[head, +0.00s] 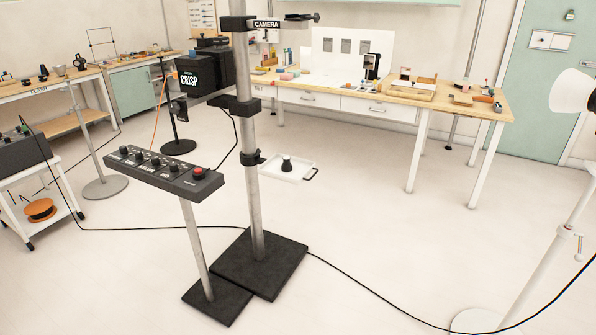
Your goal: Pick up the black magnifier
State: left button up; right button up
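A small black object (287,164) stands upright on a small white tray (303,173). Its shape is like a loupe-type magnifier, but it is too small to be sure. Other small dark items on the far benches are too small to identify. Neither of my grippers is in view.
A control panel (165,172) with knobs and a red button stands left of the column on its own post. Black base plates (258,264) and a cable (345,272) lie on the floor. A workbench (460,104) stands behind; a white lamp stand (545,262) is at right.

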aim_at(286, 166)
jog(key=i+l+u, duration=0.25)
jog(key=i+l, duration=0.25)
jog(key=i, duration=0.3)
jog(key=i+l+u, duration=0.25)
jog(key=i+l, duration=0.4)
jog(key=i, duration=0.15)
